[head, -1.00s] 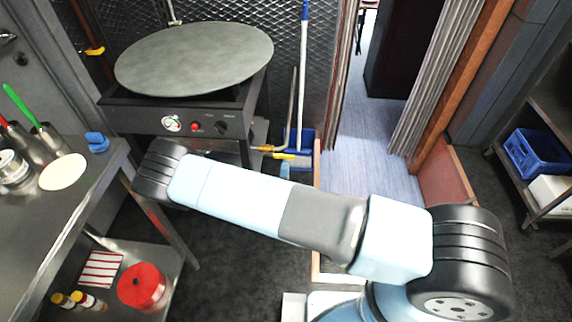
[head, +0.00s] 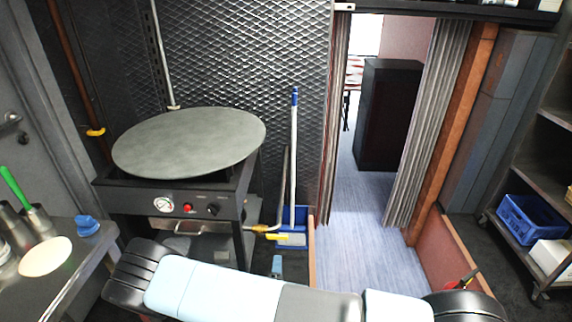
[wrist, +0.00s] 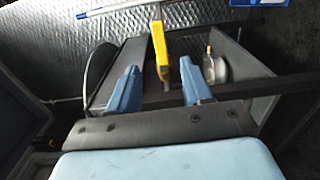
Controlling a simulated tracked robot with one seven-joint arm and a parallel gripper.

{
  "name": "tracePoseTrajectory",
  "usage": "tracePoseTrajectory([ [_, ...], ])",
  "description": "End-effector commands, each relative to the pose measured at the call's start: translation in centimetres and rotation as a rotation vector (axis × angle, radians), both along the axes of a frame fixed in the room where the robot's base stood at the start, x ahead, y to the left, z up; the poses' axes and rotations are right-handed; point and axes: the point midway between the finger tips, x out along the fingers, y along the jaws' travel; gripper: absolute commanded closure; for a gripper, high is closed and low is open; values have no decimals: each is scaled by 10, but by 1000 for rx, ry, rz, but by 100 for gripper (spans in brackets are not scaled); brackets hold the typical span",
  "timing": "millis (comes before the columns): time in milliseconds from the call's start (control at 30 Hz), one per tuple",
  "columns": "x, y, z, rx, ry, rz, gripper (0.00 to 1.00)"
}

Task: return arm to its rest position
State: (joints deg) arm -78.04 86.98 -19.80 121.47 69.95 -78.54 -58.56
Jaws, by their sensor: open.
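My arm (head: 225,291) lies across the bottom of the head view, in front of the griddle stand and doorway.
A round griddle (head: 190,140) stands on a black burner unit at left centre. A steel table (head: 68,262) with a flatbread and cups is at left. A broom (head: 294,160) leans by the open doorway (head: 352,210). A shelf with a blue crate (head: 530,220) is at right.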

Motion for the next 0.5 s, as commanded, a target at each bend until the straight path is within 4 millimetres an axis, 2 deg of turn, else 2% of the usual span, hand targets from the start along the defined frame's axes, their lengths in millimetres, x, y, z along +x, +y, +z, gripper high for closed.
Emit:
tracePoseTrajectory([
  [233,16,5,12,109,86,-65,51],
  [500,45,16,43,351,275,-187,51],
])
